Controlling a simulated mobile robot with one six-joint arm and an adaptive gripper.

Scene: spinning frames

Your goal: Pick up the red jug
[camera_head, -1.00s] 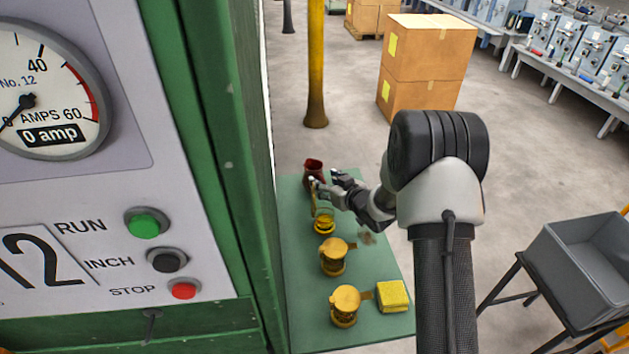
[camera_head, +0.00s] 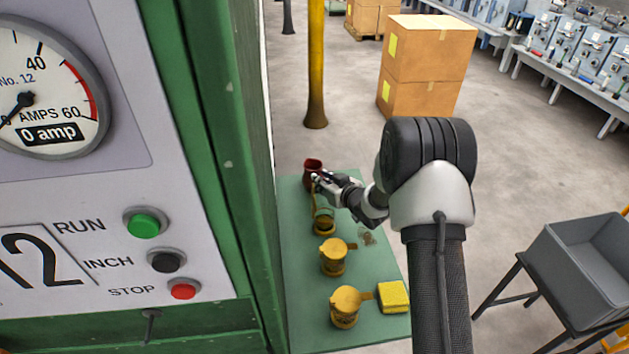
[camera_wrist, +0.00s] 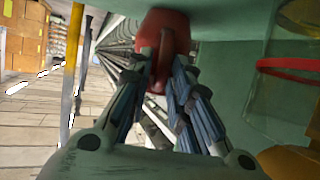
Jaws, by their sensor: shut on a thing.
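The red jug (camera_head: 312,165) stands at the far end of the green bench top (camera_head: 365,275), beside the green machine cabinet. My gripper (camera_head: 317,181) is at the jug's near side and partly covers it. In the wrist view the jug (camera_wrist: 168,20) is at the top centre, and my gripper's fingers (camera_wrist: 165,58) are shut on a narrow red part of it, seemingly its handle. Whether the jug's base touches the bench top is hidden.
Yellow lidded pots (camera_head: 333,263) and a yellow sponge (camera_head: 394,296) are nearer. The green cabinet (camera_head: 225,150) walls off the left.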

